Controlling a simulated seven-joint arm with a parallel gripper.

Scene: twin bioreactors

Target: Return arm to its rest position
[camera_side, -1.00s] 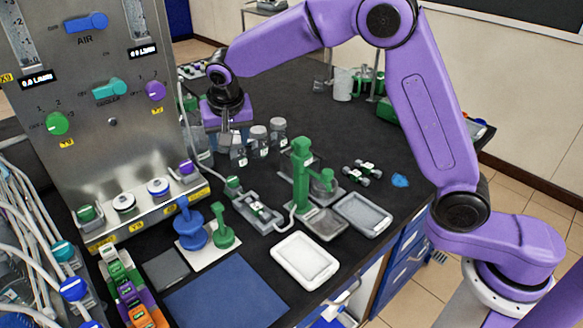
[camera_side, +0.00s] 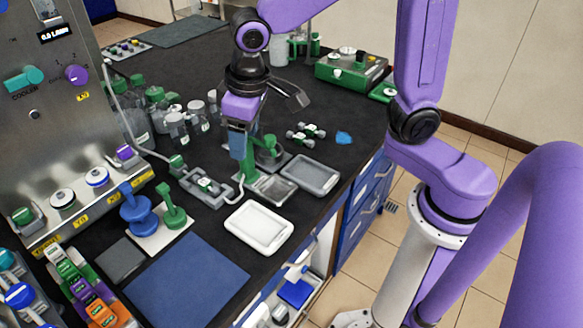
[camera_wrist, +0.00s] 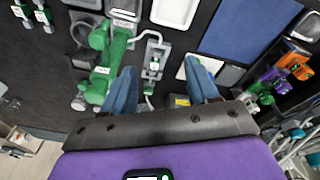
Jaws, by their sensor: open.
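My gripper (camera_side: 238,145) hangs fingers-down over the bench (camera_side: 215,85), in front of the green stand (camera_side: 262,150) in the side view, hiding part of it. In the wrist view my gripper (camera_wrist: 162,82) shows two blue fingers spread apart with nothing held between them. Below, in that view, are the green stand (camera_wrist: 108,55) to the left and a grey holder with a green-capped piece (camera_wrist: 153,60) between the fingers. How high the fingers are above these is hard to tell.
The steel control panel (camera_side: 45,130) stands at left. Several bottles (camera_side: 175,120) are behind the grey holder. A white tray (camera_side: 259,228), grey tray (camera_side: 310,175) and blue mat (camera_side: 185,280) lie toward the front. A green box (camera_side: 350,70) is at the back right.

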